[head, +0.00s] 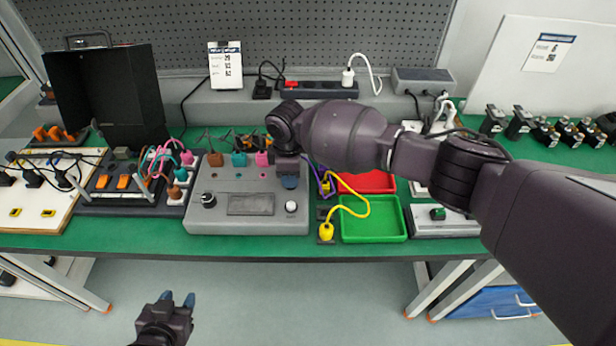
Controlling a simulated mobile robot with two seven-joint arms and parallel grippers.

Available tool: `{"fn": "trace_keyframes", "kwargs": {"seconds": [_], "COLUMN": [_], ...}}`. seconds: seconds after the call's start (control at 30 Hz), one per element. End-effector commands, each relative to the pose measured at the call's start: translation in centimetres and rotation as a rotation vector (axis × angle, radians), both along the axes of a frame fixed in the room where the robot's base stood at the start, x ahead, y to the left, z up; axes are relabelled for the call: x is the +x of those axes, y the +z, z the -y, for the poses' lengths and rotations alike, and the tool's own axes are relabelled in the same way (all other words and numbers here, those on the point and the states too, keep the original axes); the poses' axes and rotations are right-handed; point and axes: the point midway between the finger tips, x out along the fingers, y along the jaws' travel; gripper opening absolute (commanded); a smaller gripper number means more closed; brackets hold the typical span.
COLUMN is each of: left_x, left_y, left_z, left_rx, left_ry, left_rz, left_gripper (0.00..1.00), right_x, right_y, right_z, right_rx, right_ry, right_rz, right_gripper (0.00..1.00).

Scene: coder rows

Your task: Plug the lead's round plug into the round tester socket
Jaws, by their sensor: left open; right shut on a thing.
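The grey tester box (228,222) stands at the middle of the green bench, with a knob, a dark display and a white button on its top. Brown (215,160), teal (239,160) and pink (262,160) plugs line its back edge. My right gripper (288,178) points down over the tester's back right part and is shut. A small dark blue part shows at its tips; I cannot tell fingertip from plug. The held plug and the socket under it are mostly hidden by the gripper. My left gripper (177,298) is open and empty, low in front of the bench.
A yellow lead (362,201) with a yellow plug (326,232) lies right of the tester, by a green tray (374,231) and a red tray (376,182). My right arm crosses above the bench's right half.

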Motion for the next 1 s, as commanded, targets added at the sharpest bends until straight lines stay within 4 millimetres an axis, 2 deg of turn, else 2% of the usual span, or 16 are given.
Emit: {"fn": "trace_keyframes", "kwargs": {"seconds": [0.9, 0.93, 1.0], "left_x": [0.52, 0.52, 0.52], "left_y": [0.15, 0.15, 0.14], "left_z": [0.09, 0.09, 0.08], "left_rx": [0.000, 0.000, 0.000], "left_ry": [-0.004, -0.004, -0.004], "left_rz": [0.010, 0.009, 0.009], "left_gripper": [0.43, 0.43, 0.43], "right_x": [0.02, 0.02, 0.02], "right_y": [-0.47, -0.48, -0.48], "right_z": [-0.05, -0.05, -0.05], "right_rx": [0.000, 0.000, 0.000], "right_ry": [0.000, 0.000, 0.000], "right_rz": [0.001, 0.001, 0.001], "right_gripper": [0.00, 0.37, 0.48]}}
